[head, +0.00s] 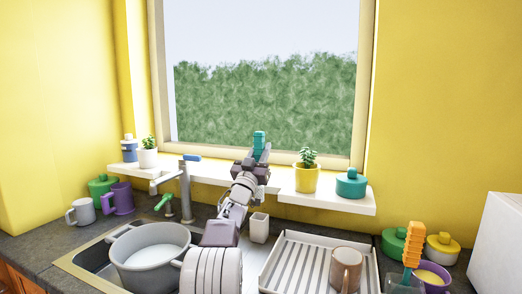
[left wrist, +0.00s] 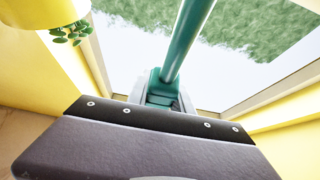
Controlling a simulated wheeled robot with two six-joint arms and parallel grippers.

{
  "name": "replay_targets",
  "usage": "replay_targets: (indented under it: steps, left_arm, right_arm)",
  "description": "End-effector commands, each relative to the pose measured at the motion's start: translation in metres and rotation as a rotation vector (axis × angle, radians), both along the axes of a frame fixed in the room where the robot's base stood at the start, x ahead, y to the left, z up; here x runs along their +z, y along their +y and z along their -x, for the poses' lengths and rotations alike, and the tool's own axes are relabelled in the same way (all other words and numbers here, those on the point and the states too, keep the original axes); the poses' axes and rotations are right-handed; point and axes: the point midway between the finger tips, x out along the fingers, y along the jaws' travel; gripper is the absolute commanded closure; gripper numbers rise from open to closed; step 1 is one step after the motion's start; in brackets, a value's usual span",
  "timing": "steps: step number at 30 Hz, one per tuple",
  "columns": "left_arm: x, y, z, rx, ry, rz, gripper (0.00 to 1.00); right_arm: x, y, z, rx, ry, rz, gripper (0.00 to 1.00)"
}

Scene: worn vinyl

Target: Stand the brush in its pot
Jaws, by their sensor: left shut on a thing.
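The brush (head: 260,139) is teal and is held up in front of the window. My left gripper (head: 258,155) is shut on it. In the left wrist view the brush's teal handle (left wrist: 190,38) runs up from between the fingers of the left gripper (left wrist: 162,98). The brush's far end is out of that view. A small white square pot (head: 259,228) stands on the counter behind the sink edge, below and apart from the brush; it looks like the brush's pot. Its inside cannot be made out. My right gripper is not in view.
A sill (head: 325,199) holds a yellow plant pot (head: 306,179) and a teal lidded jar (head: 351,184) right of my arm. The tap (head: 185,190) stands left. A grey pot (head: 150,256) is in the sink. A drying rack (head: 300,262) with a brown mug (head: 345,270) is at right.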

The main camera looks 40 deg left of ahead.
Motion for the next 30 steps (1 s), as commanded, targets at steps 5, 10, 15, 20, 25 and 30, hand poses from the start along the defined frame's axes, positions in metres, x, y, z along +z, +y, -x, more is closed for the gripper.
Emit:
replay_targets:
  steps: [5,10,15,20,25,30]
  left_arm:
    - [-0.023,0.000,0.000,-0.001,-0.001,0.001,1.00]
    - [-0.039,0.000,0.000,-0.001,-0.001,0.001,1.00]
    - [-0.057,0.000,0.000,-0.001,0.000,0.001,1.00]
    - [-0.073,0.000,0.000,0.000,0.000,0.000,1.00]
    - [-0.089,0.000,0.000,0.000,0.000,0.000,1.00]
    - [-0.103,0.000,0.000,0.000,-0.001,0.000,1.00]
  right_arm:
    - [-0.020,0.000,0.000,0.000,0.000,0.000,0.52]
    - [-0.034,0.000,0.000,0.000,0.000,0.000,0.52]
    - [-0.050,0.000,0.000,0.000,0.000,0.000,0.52]
    - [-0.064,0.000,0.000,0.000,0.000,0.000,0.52]
    - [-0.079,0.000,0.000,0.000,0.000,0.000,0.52]
    - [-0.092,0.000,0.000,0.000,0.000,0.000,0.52]
